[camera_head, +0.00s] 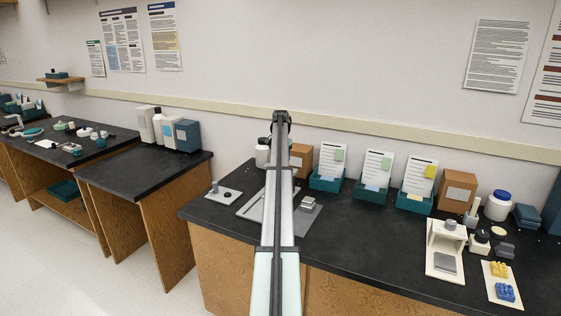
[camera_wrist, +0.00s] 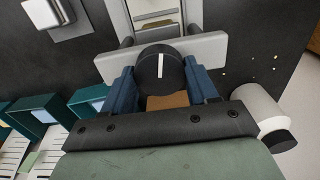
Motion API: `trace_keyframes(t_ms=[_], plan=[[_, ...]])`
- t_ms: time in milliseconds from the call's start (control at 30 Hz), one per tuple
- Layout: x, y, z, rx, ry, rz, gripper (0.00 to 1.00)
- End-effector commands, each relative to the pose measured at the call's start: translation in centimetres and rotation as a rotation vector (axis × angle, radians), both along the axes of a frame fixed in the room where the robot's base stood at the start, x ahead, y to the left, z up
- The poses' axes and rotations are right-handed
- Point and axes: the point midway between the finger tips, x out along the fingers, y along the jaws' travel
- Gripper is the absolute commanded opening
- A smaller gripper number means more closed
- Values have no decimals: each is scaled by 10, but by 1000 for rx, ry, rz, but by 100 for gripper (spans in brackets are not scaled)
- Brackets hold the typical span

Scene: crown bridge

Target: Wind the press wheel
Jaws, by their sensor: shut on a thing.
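The press wheel (camera_wrist: 152,72) is a round black knob with a white line on its face. It shows in the wrist view in front of a light grey crossbar (camera_wrist: 206,48). My gripper (camera_wrist: 160,76) has its two blue fingers on either side of the knob and is shut on it. The white line points nearly straight up in that view. A pale frame (camera_wrist: 118,12) with a bright plate inside lies beyond the crossbar. In the head view my arm covers most of the press, and the knob and fingertips cannot be made out.
Teal bins with cards (camera_head: 325,182) stand at the back, right of my arm. A small metal block (camera_head: 308,203) lies on a grey mat. A white bottle (camera_head: 262,156) stands close to my gripper, also in the wrist view (camera_wrist: 258,105). A white stand (camera_head: 446,262) is further right.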

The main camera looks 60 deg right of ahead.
Motion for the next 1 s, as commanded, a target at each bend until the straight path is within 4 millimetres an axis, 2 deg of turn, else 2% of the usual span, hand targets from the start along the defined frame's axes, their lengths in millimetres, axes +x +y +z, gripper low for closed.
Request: trace_keyframes(t_ms=[367, 1000], plan=[[0, 0, 0, 0, 1, 110, 28], [0, 0, 0, -1, 2, 687, 28]])
